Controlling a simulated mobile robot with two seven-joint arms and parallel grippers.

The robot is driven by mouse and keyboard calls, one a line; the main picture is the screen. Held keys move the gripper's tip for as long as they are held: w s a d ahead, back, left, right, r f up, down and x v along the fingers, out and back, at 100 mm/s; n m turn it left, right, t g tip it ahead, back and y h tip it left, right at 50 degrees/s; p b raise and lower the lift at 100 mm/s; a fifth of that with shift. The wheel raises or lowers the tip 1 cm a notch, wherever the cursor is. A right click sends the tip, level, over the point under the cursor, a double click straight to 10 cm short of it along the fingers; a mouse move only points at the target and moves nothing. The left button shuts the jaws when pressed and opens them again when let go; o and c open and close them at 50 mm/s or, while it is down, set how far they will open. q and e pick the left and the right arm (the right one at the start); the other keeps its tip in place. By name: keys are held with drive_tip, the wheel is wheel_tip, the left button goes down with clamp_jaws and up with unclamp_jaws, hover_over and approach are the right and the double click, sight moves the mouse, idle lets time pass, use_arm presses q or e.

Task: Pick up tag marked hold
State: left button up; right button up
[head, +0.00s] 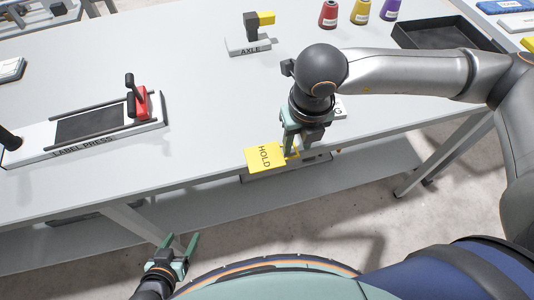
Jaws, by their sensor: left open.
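The yellow tag marked HOLD (263,157) lies at the front edge of the grey table, its lettering facing up. My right gripper (298,150) is over the tag's right end, pointing down, with a green finger in front of part of the tag. Whether its fingers are closed on the tag or only beside it cannot be told. My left gripper (181,242) is open and empty, low in front of the table, well to the left of the tag and away from it.
A white label with black lettering (339,108) is partly hidden behind my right gripper. The label press (85,143) stands at left, the axle fixture (249,46) at the back. Several thread spools (328,15) and a black tray (440,36) are at back right. The table's middle is clear.

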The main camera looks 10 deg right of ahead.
clamp_jaws()
idle(0.6)
